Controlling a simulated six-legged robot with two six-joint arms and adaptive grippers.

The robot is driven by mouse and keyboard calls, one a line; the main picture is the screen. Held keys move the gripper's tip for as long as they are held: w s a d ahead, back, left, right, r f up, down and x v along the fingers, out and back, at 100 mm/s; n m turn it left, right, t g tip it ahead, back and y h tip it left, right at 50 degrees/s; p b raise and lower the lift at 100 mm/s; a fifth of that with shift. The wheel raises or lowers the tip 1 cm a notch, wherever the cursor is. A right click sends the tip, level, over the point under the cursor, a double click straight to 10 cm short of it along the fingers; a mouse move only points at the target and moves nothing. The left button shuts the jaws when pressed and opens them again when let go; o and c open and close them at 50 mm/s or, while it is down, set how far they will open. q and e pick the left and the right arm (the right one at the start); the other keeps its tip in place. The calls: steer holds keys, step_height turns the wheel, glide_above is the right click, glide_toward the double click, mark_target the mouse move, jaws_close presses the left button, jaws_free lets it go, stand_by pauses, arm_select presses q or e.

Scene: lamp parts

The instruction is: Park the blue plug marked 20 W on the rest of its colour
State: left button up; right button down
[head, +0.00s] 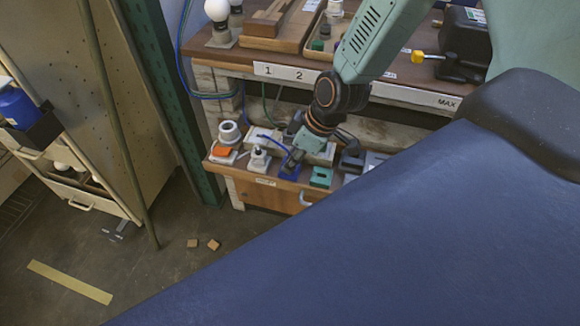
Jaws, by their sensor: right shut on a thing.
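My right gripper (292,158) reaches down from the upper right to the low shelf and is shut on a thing. What it holds is small and mostly hidden by the fingers; I take it to be the blue plug, but I cannot read a 20 W mark. The blue rest (289,173) is on the low shelf, directly below the fingertips. I cannot tell whether the held thing touches it. A blue cord (274,139) runs to the gripper from the left. My left gripper is not in view.
An orange block (222,151) and a white fitting (258,158) stand left of the blue rest. A teal rest (320,177) stands to its right. A workbench (225,62) with bulbs and trays overhangs behind. Two small brown blocks (213,244) lie on the floor.

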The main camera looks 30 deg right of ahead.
steer(key=c, duration=1.1)
jaws_free()
